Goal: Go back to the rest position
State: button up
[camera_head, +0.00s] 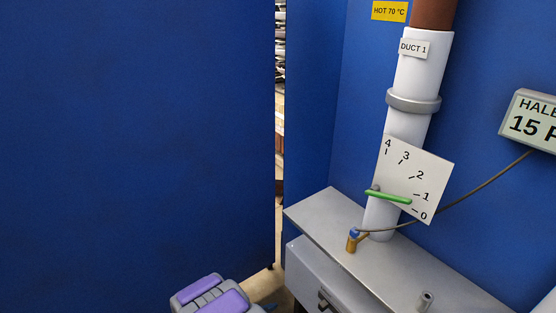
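A purple and grey part of my own body shows at the bottom edge, left of the middle. No gripper fingers can be made out, so whether my gripper is open or shut does not show. The white duct (423,62), labelled "DUCT 1", stands upright at the right. A white dial plate (427,180) marked 0 to 4 is in front of it. Its green pointer (390,197) lies between 0 and 1. No gripper touches the duct or the pointer.
A large blue panel (140,140) fills the left side. A narrow gap separates it from the blue wall at the right. A grey bench (335,215) carries a brass fitting with a blue top (352,240). A cable runs up to a grey display (533,122).

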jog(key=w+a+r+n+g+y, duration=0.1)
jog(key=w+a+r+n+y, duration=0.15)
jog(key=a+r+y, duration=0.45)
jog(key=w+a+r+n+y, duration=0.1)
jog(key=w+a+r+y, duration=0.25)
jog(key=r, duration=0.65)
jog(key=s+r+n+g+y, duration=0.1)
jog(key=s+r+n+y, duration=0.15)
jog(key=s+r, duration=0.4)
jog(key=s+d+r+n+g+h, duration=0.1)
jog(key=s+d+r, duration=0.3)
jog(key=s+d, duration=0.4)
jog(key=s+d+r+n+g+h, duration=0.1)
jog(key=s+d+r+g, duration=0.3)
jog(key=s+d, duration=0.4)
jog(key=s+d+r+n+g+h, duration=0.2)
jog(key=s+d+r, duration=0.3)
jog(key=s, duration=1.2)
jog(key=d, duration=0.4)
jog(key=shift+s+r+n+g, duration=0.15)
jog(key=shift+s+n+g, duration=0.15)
